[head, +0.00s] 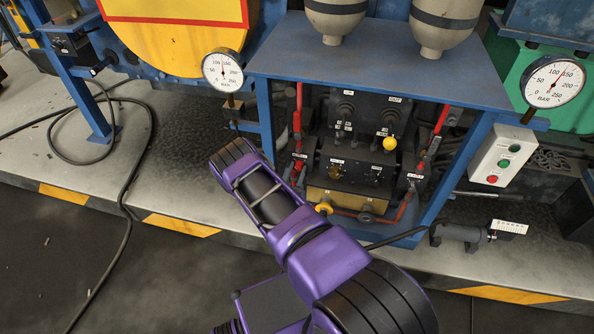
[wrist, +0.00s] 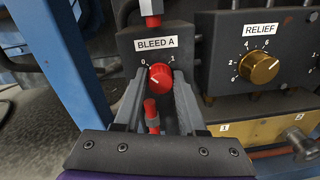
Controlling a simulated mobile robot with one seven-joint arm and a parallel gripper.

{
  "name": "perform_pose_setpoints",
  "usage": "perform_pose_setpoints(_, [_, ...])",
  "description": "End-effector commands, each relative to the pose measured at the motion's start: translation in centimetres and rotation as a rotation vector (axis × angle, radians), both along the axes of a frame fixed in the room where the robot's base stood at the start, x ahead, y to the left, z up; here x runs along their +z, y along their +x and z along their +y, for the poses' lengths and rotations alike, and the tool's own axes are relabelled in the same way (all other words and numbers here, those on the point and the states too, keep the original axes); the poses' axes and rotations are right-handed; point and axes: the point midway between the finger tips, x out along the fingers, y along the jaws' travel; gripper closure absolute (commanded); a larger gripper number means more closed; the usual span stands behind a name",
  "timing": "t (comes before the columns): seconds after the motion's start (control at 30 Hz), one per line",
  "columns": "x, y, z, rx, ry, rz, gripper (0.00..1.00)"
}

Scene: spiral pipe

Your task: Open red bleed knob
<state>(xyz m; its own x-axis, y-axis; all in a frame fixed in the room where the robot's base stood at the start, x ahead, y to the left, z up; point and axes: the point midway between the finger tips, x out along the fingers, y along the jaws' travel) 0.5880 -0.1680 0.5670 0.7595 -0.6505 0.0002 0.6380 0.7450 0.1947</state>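The red bleed knob (wrist: 160,76) is on a dark block under a "BLEED A" label (wrist: 157,43), with the marks 0 and 1 above it. A pale pointer mark shows on the lower left of its face. My gripper (wrist: 161,84) reaches toward it in the wrist view, its two grey fingers apart, one on each side of the knob. The knob's whole face shows between the fingertips. I cannot tell whether the fingers touch it.
A red fitting (wrist: 151,112) shows between the fingers, below the knob. A brass RELIEF knob (wrist: 259,67) is to the right. A blue frame post (wrist: 92,60) stands close on the left. In the head view, a yellow ball-topped lever (head: 390,144) sticks out of the panel.

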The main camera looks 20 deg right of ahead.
Motion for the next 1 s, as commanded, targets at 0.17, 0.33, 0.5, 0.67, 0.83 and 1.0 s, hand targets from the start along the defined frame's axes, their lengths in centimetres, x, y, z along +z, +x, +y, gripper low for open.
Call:
perform_pose_setpoints(0.17, [-0.01, -0.01, 0.01, 0.0, 0.0, 0.0, 0.94])
perform_pose_setpoints(0.33, [-0.02, -0.03, 0.02, 0.0, 0.0, 0.0, 1.0])
perform_pose_setpoints(0.5, [-0.03, -0.04, 0.03, 0.0, 0.011, -0.008, 1.0])
perform_pose_setpoints(0.67, [-0.05, -0.04, 0.06, 0.001, 0.054, -0.04, 1.0])
perform_pose_setpoints(0.83, [0.0, -0.05, 0.06, 0.002, 0.138, -0.108, 1.0])
perform_pose_setpoints(1.0, [0.0, -0.09, 0.05, 0.001, 0.257, -0.2, 1.0])
